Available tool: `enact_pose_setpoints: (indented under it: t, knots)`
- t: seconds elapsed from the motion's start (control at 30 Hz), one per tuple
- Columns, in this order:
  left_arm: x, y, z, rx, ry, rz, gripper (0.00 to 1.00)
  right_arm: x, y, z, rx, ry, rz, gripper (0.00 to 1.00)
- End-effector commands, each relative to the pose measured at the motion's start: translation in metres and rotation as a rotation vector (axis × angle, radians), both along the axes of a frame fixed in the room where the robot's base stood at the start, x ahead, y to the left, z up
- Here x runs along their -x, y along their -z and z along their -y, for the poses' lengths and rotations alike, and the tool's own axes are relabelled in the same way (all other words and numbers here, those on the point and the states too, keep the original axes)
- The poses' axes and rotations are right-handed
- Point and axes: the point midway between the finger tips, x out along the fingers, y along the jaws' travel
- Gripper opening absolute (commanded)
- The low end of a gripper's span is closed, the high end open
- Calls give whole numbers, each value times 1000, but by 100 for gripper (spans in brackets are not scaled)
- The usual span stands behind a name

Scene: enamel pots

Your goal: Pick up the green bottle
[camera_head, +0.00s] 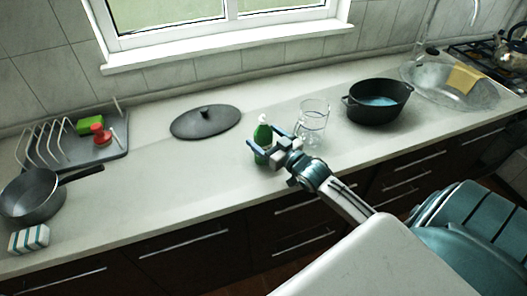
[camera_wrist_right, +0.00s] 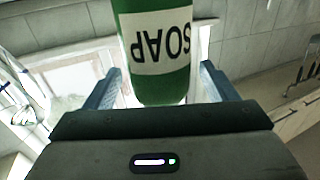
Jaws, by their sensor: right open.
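The green bottle (camera_head: 262,135) stands upright on the counter in the head view, with a white top. In the right wrist view the bottle (camera_wrist_right: 158,84) shows large, with a white label reading SOAP that appears upside down. My right gripper (camera_head: 264,146) is open, with its two blue-grey fingers on either side of the bottle. In the right wrist view gaps show between the bottle and the fingers. Part of the bottle's lower body is hidden behind the gripper in the head view. My left gripper is in neither view.
A clear glass jug (camera_head: 312,122) stands just right of the bottle. A black pot (camera_head: 377,103) is further right, by the sink (camera_head: 450,85). A dark lid (camera_head: 205,122) lies behind to the left. A pan (camera_head: 32,196), sponge (camera_head: 28,239) and dish rack (camera_head: 75,142) are far left.

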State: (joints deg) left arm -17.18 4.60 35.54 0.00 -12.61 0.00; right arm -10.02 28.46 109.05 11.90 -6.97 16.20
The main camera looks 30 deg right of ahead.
Motion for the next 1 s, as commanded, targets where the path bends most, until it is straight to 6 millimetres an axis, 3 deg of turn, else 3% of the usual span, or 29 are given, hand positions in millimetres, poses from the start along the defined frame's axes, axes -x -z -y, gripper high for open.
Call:
enact_pose_setpoints:
  t: [0.1,0.4,0.7,1.0]
  knots:
    - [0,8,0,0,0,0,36,-8,1,-1,-1,-1,1,79]
    - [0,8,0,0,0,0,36,-10,0,-2,0,-2,-2,79]
    - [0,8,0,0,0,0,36,-10,0,-2,0,-2,-2,22]
    - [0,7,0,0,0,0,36,-10,-3,-2,1,-3,0,22]
